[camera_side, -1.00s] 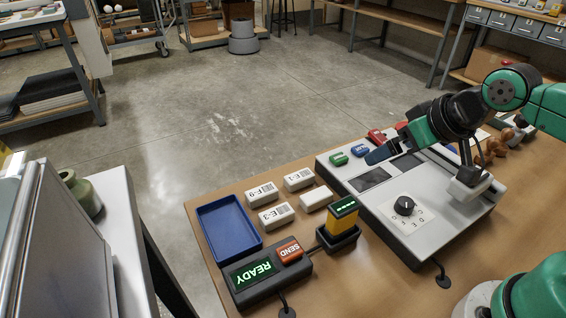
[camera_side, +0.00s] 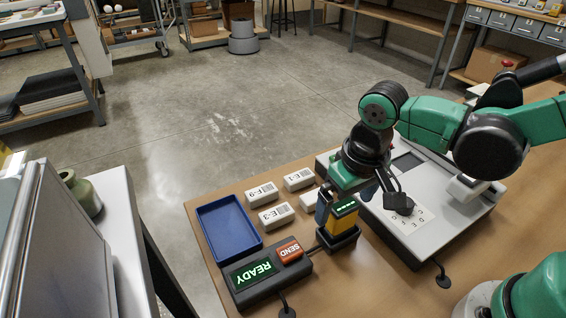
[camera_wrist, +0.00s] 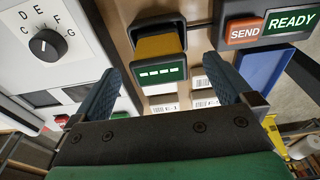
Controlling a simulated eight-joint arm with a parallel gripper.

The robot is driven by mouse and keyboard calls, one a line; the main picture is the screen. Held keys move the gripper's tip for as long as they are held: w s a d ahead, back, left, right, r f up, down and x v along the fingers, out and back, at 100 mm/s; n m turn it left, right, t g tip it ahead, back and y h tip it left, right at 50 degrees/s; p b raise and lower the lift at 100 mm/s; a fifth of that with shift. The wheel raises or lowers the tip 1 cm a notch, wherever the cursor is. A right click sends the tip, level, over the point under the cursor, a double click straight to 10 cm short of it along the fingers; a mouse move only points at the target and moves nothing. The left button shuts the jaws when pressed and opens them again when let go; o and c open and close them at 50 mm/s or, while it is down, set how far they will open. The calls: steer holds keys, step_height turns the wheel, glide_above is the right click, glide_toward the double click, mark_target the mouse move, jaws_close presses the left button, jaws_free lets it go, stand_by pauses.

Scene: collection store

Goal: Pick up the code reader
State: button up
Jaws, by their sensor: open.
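The code reader (camera_side: 343,211) is a yellow block with a green lit end panel, upright in a black cradle on the wooden table. In the wrist view the code reader (camera_wrist: 160,47) shows between my fingers, a little beyond their tips. My gripper (camera_side: 346,198) is open and empty, right above and around the upper end of the reader. In the wrist view my gripper (camera_wrist: 164,68) has one blue finger on each side of it, with gaps visible. I cannot tell how far down the fingers reach.
A READY display (camera_side: 252,271) with an orange SEND button (camera_side: 290,250) sits left of the cradle. A blue tray (camera_side: 229,226) and several white labelled boxes (camera_side: 299,179) lie behind. A grey panel with a dial (camera_side: 440,231) stands to the right, partly under my arm.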

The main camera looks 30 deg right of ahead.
steer(key=shift+w+f, duration=0.2)
steer(key=shift+f, duration=1.8)
steer(key=c, duration=1.4)
steer(key=shift+o, duration=0.2)
steer(key=shift+r, duration=0.15)
step_height(320, 180, up, 20)
